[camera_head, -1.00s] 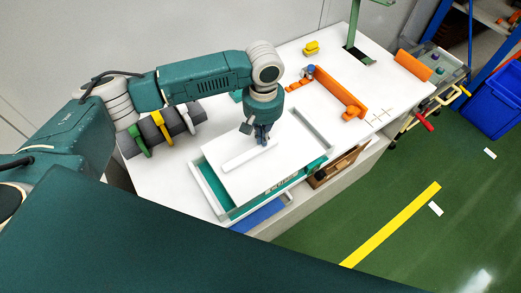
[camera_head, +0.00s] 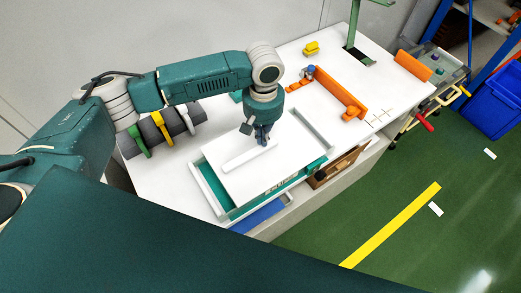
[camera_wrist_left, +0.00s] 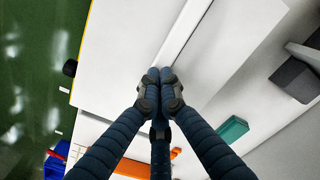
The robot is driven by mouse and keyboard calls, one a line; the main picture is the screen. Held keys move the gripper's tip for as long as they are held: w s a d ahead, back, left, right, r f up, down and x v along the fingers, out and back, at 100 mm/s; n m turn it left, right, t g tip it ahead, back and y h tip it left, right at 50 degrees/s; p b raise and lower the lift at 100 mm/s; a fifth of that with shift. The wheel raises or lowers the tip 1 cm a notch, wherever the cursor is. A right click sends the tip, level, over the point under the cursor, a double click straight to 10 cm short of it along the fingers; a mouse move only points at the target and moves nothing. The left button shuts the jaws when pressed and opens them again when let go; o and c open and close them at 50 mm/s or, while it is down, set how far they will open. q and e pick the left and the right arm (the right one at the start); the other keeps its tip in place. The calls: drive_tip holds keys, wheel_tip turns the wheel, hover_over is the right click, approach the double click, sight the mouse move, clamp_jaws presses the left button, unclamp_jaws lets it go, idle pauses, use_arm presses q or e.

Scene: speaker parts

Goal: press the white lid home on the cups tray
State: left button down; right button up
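The white lid (camera_head: 240,180), a flat plate with a long raised bar (camera_head: 248,158), lies over the cups tray (camera_head: 208,196). Teal tray interior shows along the lid's left and front edges, so the lid does not cover the whole opening. I cannot tell how deep it sits. My left gripper (camera_head: 263,140) points down at the bar's right end. In the left wrist view its fingertips (camera_wrist_left: 159,80) are together at the end of the bar (camera_wrist_left: 184,32), over the lid (camera_wrist_left: 118,55). Contact with the lid is not clear. The cups are hidden. My right gripper is out of view.
An orange bracket (camera_head: 345,96) and a yellow part (camera_head: 311,48) are farther back on the white table. A dark roll with coloured rings (camera_head: 163,126) lies left of the tray. A wooden open box (camera_head: 338,166) and a blue bin (camera_head: 260,216) are at the front edge.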

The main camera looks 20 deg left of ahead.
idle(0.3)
use_arm(q)
drive_tip(key=shift+f, duration=1.25)
wheel_tip(320, 180, up, 6)
drive_tip(key=p, duration=0.6)
drive_tip(key=shift+p, duration=0.35)
